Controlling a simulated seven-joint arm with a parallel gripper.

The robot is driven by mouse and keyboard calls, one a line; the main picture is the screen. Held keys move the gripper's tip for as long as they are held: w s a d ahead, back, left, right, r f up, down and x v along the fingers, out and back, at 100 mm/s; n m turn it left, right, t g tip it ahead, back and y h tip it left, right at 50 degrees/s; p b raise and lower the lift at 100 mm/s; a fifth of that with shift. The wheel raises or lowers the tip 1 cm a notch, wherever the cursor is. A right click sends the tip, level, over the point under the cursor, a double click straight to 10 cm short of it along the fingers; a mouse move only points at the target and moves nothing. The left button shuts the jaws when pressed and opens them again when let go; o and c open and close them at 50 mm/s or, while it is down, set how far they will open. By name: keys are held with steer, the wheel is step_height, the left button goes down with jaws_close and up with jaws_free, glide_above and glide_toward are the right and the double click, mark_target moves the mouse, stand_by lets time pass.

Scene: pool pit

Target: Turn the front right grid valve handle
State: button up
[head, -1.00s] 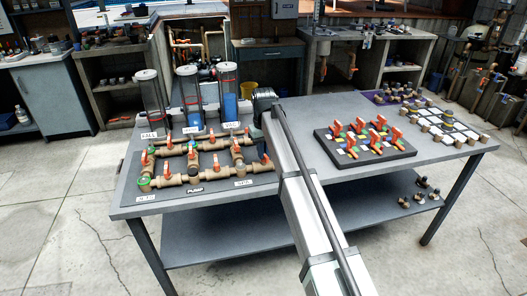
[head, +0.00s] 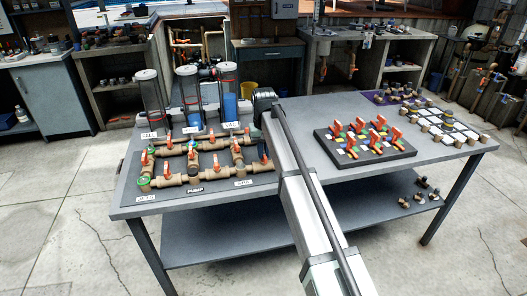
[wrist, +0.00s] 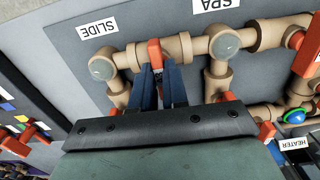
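The brown pipe grid (head: 190,179) with orange-red valve handles lies on a dark panel at the left of the bench. In the wrist view, an orange-red handle (wrist: 154,50) stands on the pipe between a round-capped corner and a tee, near the SLIDE label (wrist: 97,28). My gripper (wrist: 160,66) has its two blue fingers apart at this handle, with a gap between them. I cannot tell whether they touch it. More red shows between the fingers, partly hidden. In the head view my gripper (head: 263,156) is at the panel's right side, largely hidden by my arm.
Clear upright cylinders (head: 188,92) stand behind the grid. A black board (head: 375,158) with several red handles lies to the right, beyond my arm. Other handles and pipes stand close around my fingers. Bare bench top (head: 440,160) shows at the right.

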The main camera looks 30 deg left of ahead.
steer(key=o, duration=0.4)
step_height(320, 180, up, 14)
steer(key=shift+f, duration=0.1)
stand_by(0.6)
stand_by(0.4)
steer(key=d+f+m+y, duration=0.2)
steer(key=d+f+m, duration=0.1)
steer(key=d+f, duration=2.95)
steer(key=s+d+f+m+g+h, duration=0.1)
steer(key=s+d+f, duration=0.45)
steer(key=f, duration=0.35)
steer(key=s+d+f+m+g+h, duration=0.1)
steer(key=s+d+f+g, duration=0.1)
steer(key=s+d+f, duration=0.45)
steer(key=s+d+f+m+g, duration=0.1)
steer(key=s+d+f, duration=0.4)
steer(key=s, duration=0.4)
steer(key=s+d+f+m+g, duration=0.1)
steer(key=s+d+f, duration=0.4)
steer(key=s, duration=0.5)
steer(key=s+d+f+m+g, duration=0.1)
steer(key=s+d+f, duration=0.4)
steer(key=s, duration=0.5)
steer(key=shift+s+d+f+m+g, duration=0.15)
steer(key=shift+d+f+m+g, duration=0.05)
steer(key=shift+f, duration=0.45)
steer(key=shift+s+d+f+m+g, duration=0.1)
steer(key=shift+d+f+m+g, duration=0.1)
steer(key=shift+f, duration=0.4)
